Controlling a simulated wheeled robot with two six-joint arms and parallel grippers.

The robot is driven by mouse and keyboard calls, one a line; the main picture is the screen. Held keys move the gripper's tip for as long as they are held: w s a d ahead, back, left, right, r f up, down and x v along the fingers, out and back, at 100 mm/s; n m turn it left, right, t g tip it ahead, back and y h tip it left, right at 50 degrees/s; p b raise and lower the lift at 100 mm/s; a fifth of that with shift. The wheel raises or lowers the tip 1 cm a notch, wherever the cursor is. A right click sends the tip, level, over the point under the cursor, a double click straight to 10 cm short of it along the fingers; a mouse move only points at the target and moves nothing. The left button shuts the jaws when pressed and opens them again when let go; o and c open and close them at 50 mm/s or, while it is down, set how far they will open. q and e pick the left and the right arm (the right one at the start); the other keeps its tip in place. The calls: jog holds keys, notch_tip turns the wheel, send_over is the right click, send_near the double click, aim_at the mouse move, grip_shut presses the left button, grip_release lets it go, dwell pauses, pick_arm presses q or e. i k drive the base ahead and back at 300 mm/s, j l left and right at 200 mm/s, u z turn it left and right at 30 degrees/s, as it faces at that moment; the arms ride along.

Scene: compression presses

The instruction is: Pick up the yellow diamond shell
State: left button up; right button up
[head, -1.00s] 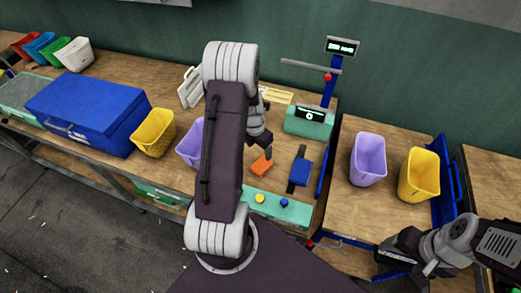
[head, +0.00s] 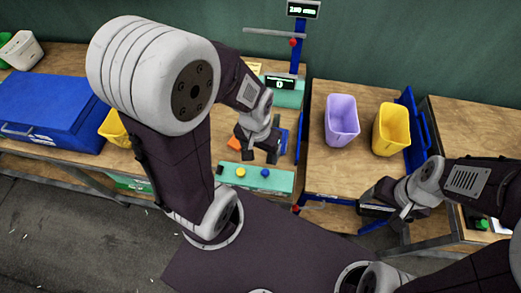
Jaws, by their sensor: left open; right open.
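I cannot make out a yellow diamond shell for certain in the head view. A small yellow flat thing (head: 253,68) shows in part at the back of the middle bench, too small to identify. My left gripper (head: 257,148) is open above the middle bench, pointing down, near an orange block (head: 233,143) and a blue piece (head: 283,142), both partly hidden by it. Nothing shows between its fingers. My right gripper (head: 384,205) is open at the front edge of the right bench, low and away from the objects.
A green panel (head: 225,182) with a yellow button (head: 241,172) and a blue button (head: 265,173) lies along the front edge. A purple bin (head: 342,120) and a yellow bin (head: 391,130) stand at the right. A blue case (head: 50,110) is at the left. A press post (head: 299,45) stands behind.

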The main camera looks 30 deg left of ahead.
aim_at(112, 129)
jog(key=k, duration=0.5)
jog(key=j+u, duration=0.1)
jog(key=u, duration=0.75)
jog(key=j+u, duration=0.1)
jog(key=u, duration=0.3)
jog(key=i+u, duration=0.1)
jog(key=u, duration=0.75)
jog(key=z, duration=2.75)
jog(key=j+u, duration=0.1)
jog(key=u, duration=2.65)
